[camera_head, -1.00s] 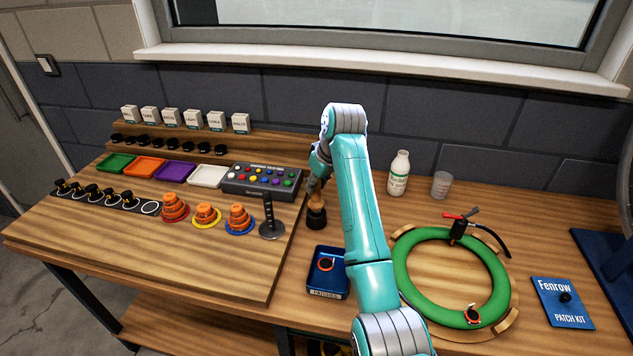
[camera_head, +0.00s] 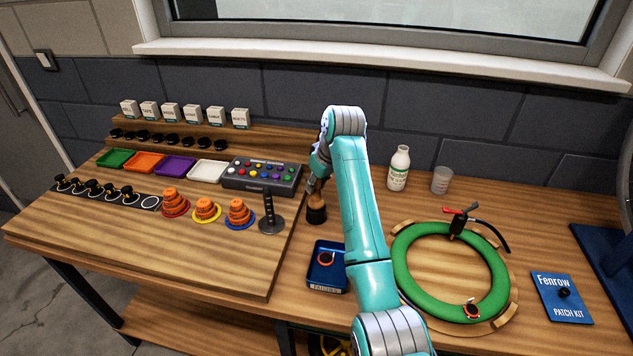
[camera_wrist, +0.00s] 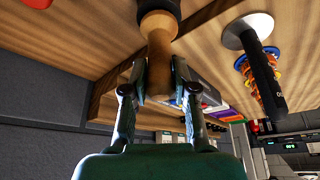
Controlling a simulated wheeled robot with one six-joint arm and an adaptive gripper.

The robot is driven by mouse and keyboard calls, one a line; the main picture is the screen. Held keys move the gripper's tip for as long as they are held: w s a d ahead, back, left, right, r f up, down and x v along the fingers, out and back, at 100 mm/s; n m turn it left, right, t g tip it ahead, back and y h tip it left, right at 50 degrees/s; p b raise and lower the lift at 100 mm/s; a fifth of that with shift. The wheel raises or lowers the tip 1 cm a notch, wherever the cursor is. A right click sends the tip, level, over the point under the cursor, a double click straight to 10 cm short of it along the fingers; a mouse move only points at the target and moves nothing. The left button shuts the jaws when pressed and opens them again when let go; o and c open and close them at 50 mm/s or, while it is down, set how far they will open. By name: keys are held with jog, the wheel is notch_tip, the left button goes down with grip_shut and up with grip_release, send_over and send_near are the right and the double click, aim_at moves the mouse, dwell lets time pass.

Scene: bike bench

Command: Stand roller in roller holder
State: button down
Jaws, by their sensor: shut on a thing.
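The roller, with a wooden handle (camera_wrist: 160,60), is held between the two fingers of my gripper (camera_wrist: 160,88) in the wrist view. Its lower end meets the dark round holder (camera_wrist: 158,9). In the head view the wooden handle (camera_head: 317,197) stands about upright with its lower end in or at the black holder (camera_head: 316,215) on the bench. The roller's working end is hidden, so I cannot tell how deep it sits. My gripper (camera_head: 318,184) is shut on the handle just above the holder, partly hidden by my arm.
A blue patches tray (camera_head: 327,268) lies just in front of the holder. A black post on a grey base (camera_head: 270,217) stands to the left. A green tube ring (camera_head: 405,285), a white bottle (camera_head: 398,170) and a clear cup (camera_head: 441,181) are to the right.

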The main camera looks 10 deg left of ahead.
jog(key=shift+f, duration=0.45)
jog(key=c, duration=0.8)
grip_release()
jog(key=v, duration=0.7)
jog(key=shift+s+d+r, duration=0.1)
jog(key=shift+r, duration=0.1)
